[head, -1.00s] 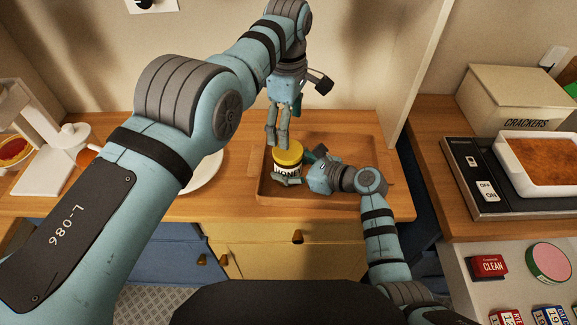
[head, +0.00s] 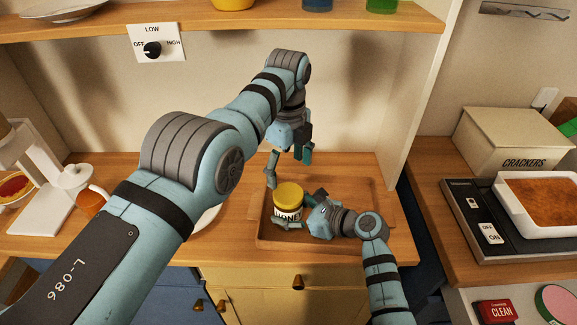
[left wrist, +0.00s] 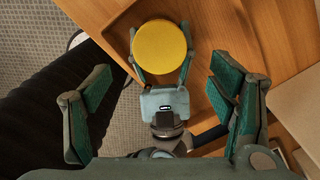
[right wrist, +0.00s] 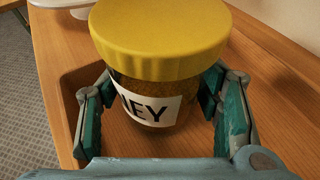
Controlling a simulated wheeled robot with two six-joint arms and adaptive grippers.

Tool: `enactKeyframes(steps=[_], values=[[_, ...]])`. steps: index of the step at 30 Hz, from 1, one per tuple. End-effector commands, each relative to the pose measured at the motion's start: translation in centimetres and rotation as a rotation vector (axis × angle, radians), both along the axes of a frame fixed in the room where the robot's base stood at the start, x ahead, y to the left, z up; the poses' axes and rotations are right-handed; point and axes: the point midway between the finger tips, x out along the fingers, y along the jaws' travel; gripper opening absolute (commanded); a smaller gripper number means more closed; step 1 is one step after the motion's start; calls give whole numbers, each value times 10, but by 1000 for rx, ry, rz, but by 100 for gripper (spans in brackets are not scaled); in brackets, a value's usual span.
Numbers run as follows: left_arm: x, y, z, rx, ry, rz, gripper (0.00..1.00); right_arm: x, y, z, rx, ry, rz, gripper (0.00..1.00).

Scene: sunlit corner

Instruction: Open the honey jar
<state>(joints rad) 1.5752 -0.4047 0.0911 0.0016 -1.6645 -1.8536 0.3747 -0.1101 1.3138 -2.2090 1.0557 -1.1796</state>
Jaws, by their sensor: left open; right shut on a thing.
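The honey jar (head: 288,203) stands upright over the wooden tray (head: 262,242), with its yellow lid (head: 289,194) on. In the right wrist view the jar's label (right wrist: 148,108) reads partly "NEY". My right gripper (head: 293,218) is shut on the jar's body from the right side; in its wrist view the fingers press both sides below the lid. My left gripper (head: 288,172) is open above the jar, fingers pointing down. In the left wrist view the lid (left wrist: 160,47) lies ahead of the spread green-padded fingers, apart from them.
A white plate (head: 208,216) is left of the tray, partly behind my left arm. A crackers box (head: 515,142) and a filled baking dish (head: 545,203) are on the right counter.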

Motion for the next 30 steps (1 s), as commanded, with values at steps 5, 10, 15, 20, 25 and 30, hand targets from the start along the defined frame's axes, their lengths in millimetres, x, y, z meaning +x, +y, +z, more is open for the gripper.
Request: enactKeyframes(steps=[5, 10, 15, 20, 25, 30], values=[[0, 0, -15, -2, 4, -103, 77, -1, 0, -2, -3, 5, 1, 0], [-1, 1, -50, -1, 5, -101, 77, -1, 0, -2, -3, 5, 1, 0], [-2, 1, -75, 0, 0, -99, 77, -1, 0, -3, -3, 5, 1, 0], [-2, 0, -81, -1, -2, -98, 77, -1, 0, -3, -3, 5, 1, 0], [-2, 0, -81, -1, -2, -98, 70, -1, 0, -3, -3, 6, 1, 0], [-2, 0, -81, 0, -1, -98, 43, -1, 0, -3, -3, 6, 1, 0]])
